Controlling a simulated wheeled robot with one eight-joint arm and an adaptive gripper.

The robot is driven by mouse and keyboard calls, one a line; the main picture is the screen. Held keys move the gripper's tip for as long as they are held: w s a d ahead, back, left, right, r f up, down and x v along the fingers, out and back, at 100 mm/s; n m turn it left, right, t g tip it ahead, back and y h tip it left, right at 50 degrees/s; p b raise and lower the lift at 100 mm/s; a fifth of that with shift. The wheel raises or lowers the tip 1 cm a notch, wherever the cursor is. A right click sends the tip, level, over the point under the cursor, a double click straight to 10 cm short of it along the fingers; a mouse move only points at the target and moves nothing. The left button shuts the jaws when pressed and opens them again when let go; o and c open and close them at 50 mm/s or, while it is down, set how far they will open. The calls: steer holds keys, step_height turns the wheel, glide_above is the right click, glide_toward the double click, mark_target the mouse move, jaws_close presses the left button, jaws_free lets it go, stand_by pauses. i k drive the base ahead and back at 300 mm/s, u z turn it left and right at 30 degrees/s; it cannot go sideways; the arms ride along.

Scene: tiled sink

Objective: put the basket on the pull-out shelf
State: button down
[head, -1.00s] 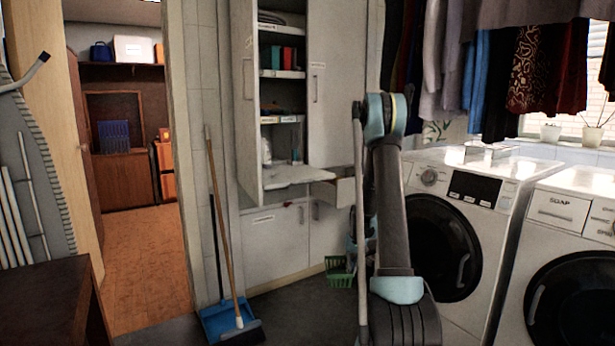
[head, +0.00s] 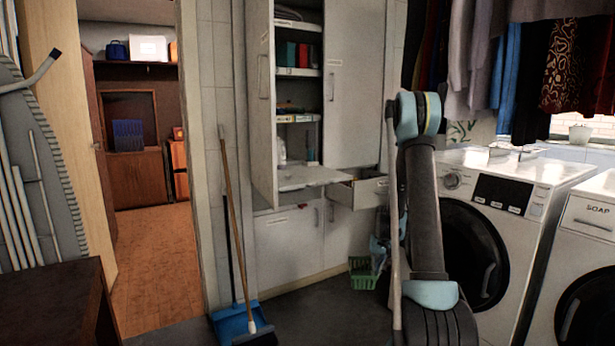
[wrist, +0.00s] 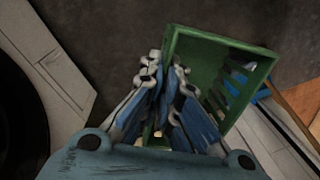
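The green basket (head: 363,272) hangs low in front of the lower cabinet in the head view, just left of my arm. In the wrist view the basket (wrist: 222,50) is tilted, its open side partly facing the camera. My gripper (wrist: 164,82) is closed on the basket's near left wall, with the fingers close together there. In the head view my gripper (head: 379,250) is mostly hidden behind my arm. The pull-out shelf (head: 308,178) is a light board sticking out of the tall open cabinet, above and left of the basket. Its top looks mostly bare.
An open drawer (head: 362,191) juts out just right of the shelf. The open cabinet door (head: 262,105) stands at the shelf's left. A broom (head: 238,230) and blue dustpan (head: 232,320) lean left of the cabinet. A washing machine (head: 480,225) stands at the right.

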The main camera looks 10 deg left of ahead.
mark_target(322, 175)
steer(key=i, duration=0.85)
steer(key=u, duration=0.05)
